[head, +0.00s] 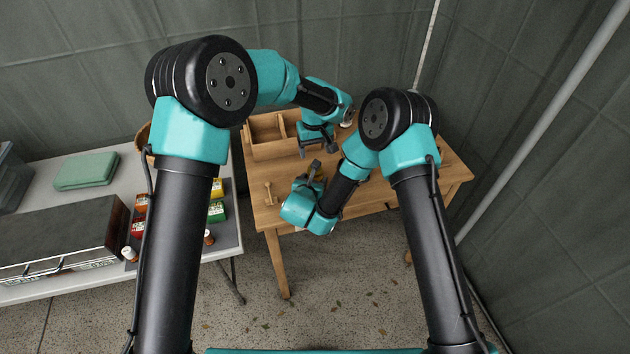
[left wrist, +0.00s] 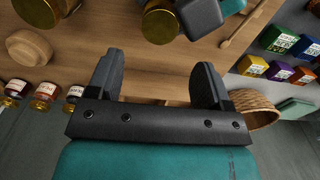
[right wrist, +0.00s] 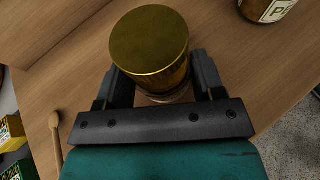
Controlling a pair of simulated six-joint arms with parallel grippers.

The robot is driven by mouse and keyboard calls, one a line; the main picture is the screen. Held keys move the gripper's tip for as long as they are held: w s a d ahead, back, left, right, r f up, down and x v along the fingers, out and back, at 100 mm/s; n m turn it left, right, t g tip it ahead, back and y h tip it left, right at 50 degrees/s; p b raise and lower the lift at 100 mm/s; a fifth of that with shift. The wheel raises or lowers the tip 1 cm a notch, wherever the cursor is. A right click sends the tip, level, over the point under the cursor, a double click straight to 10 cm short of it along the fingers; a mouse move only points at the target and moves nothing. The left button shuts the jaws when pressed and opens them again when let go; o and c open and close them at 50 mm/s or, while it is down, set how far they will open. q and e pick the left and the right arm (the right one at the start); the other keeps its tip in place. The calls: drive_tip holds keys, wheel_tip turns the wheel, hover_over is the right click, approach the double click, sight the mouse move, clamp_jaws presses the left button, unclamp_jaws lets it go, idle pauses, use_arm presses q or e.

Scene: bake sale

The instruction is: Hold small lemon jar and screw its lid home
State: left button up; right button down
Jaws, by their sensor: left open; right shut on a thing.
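My right gripper (right wrist: 160,82) is shut on a gold-lidded jar, which fits the small lemon jar (right wrist: 158,88); its label is not readable. The broad gold lid (right wrist: 148,40) sits on top of it, and I cannot tell how tight it is. The lid also shows in the left wrist view (left wrist: 158,24), beside the dark right gripper. My left gripper (left wrist: 157,72) is open and empty over the wooden table, a little apart from the jar. In the head view the left gripper (head: 318,136) is above the right one (head: 314,172); the jar is hidden there.
Another jar with a pale label (right wrist: 268,8) stands on the table (right wrist: 280,75). A wooden dipper (left wrist: 240,25) lies there. A round wooden piece (left wrist: 30,48) and several labelled jars (left wrist: 44,95) are at the left. A basket (left wrist: 262,108) and coloured boxes (left wrist: 280,42) are at the right.

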use_arm(q)
drive_tip(key=shift+f, duration=4)
drive_tip(key=c, duration=0.9)
drive_tip(key=m, duration=0.9)
drive_tip(key=o, duration=1)
drive_tip(key=shift+c, duration=0.2)
